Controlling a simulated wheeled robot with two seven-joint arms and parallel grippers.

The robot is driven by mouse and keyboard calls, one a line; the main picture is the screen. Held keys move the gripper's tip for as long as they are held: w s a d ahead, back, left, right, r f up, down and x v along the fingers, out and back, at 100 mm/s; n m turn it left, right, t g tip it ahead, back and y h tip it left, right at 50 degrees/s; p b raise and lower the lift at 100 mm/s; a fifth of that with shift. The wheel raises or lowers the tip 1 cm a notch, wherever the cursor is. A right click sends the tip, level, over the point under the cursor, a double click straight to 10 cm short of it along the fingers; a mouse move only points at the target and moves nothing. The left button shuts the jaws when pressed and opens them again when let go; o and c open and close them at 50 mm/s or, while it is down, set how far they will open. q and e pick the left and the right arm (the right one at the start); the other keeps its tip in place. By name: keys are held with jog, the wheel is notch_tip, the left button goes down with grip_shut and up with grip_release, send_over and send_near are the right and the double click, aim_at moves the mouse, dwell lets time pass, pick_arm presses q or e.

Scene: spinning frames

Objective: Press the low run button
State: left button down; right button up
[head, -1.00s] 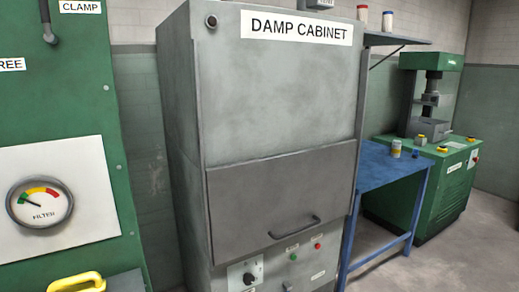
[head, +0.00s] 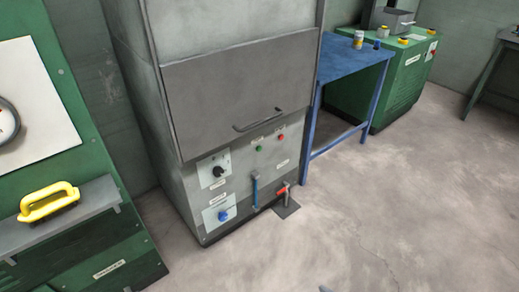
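A small green button (head: 259,149) sits on the lower front panel of the grey cabinet (head: 240,160), with a red button (head: 281,137) to its right. Small labels are above them, too small to read, so I cannot tell which one is the low run button.
Below the cabinet's handled door (head: 245,90) are a black knob (head: 218,171), a blue knob (head: 222,215), a blue lever (head: 255,191) and a red-handled valve (head: 282,191). A blue table (head: 345,65) stands to the right. The floor in front is clear.

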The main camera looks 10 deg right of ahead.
grip_shut()
dwell(0.3)
dwell(1.6)
